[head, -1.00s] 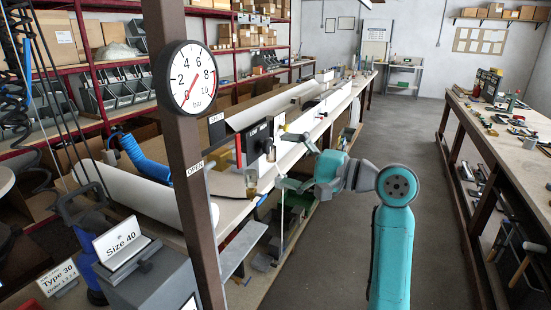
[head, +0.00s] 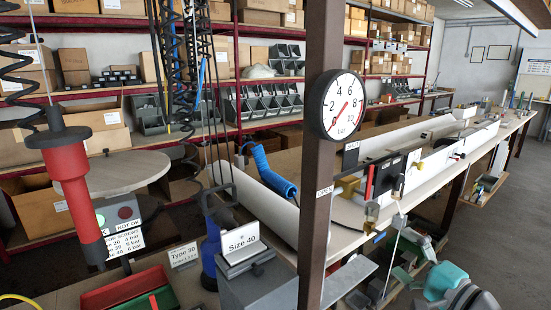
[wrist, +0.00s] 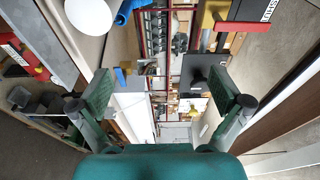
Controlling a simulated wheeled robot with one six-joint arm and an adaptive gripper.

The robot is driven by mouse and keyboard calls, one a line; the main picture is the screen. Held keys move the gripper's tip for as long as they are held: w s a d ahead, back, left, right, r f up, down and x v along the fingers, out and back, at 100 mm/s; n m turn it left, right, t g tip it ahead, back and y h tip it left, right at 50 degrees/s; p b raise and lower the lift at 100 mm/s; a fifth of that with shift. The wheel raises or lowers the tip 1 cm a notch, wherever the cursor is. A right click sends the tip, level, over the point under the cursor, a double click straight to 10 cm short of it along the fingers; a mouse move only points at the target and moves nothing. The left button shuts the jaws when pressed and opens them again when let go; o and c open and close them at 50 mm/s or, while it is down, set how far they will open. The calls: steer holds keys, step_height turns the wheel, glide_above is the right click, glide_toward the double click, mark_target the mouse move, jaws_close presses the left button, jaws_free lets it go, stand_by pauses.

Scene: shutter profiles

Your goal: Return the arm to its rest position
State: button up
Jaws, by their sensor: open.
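My gripper (wrist: 160,95) is open in the wrist view, with its two green fingers wide apart and nothing between them. In the head view, teal parts of my arm (head: 445,280) show at the lower right edge, beside the long bench; most of the arm is out of frame. In the wrist view, the red-handled panel marked SHUT (wrist: 262,12) is above and right of the gripper.
A brown post with a pressure gauge (head: 343,104) stands in front of the bench (head: 350,238). A blue hose (head: 270,172), a Size 40 sign (head: 240,238) and a hanging red tool (head: 72,185) are to the left. Grey floor (head: 490,235) is clear at right.

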steer(key=s+a+f+n+h, duration=0.1)
steer(key=s+a+f+h, duration=0.2)
steer(key=s+f, duration=0.75)
steer(key=s+a+f+h, duration=0.2)
steer(key=s+f+h, duration=0.35)
steer(key=f, duration=0.85)
steer(key=s+a+f+n+g, duration=0.1)
steer(key=s+f+n, duration=0.1)
steer(key=s, duration=0.6)
steer(key=s+a+f+n, duration=0.1)
steer(key=s+f+n, duration=0.15)
steer(key=s, duration=0.65)
steer(key=s+a+r+n, duration=0.1)
steer(key=s+r+n, duration=0.1)
steer(key=s, duration=0.5)
steer(key=s+a+r+n, duration=0.1)
steer(key=s+r+n, duration=0.1)
steer(key=s+n, duration=0.3)
steer(key=shift+s+r+g+y, duration=0.3)
steer(key=shift+s+r+y, duration=0.15)
steer(key=shift+s, duration=0.4)
